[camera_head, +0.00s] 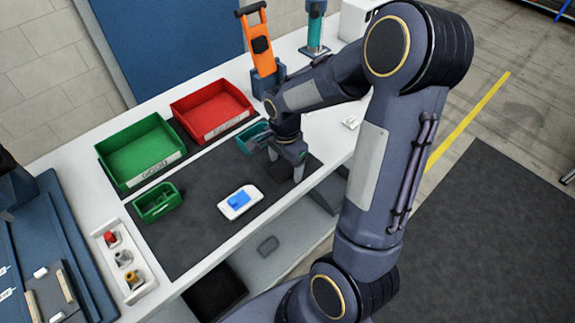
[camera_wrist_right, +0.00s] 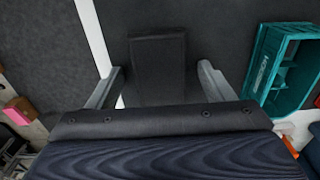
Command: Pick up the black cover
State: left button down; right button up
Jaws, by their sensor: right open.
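The black cover (camera_wrist_right: 158,68) is a dark rectangular block lying on the dark mat, seen in the right wrist view between my right gripper's fingers. My right gripper (camera_wrist_right: 160,80) is open, with one finger on each side of the cover and a visible gap to each. In the head view my right gripper (camera_head: 286,164) points down over the right part of the mat. A dark shape beside it is probably the cover, partly hidden by the gripper. My left gripper is not in view.
A teal bin (camera_wrist_right: 285,65) stands close to the right finger in the wrist view. Green (camera_head: 140,155) and red (camera_head: 212,108) bins stand at the back. A white tray with a blue part (camera_head: 239,199) lies left of the gripper. The table's edge is near.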

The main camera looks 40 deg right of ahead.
jog(key=shift+f, duration=0.1)
dwell(0.3)
jog(key=c, duration=1.1)
jog(key=shift+o, duration=0.2)
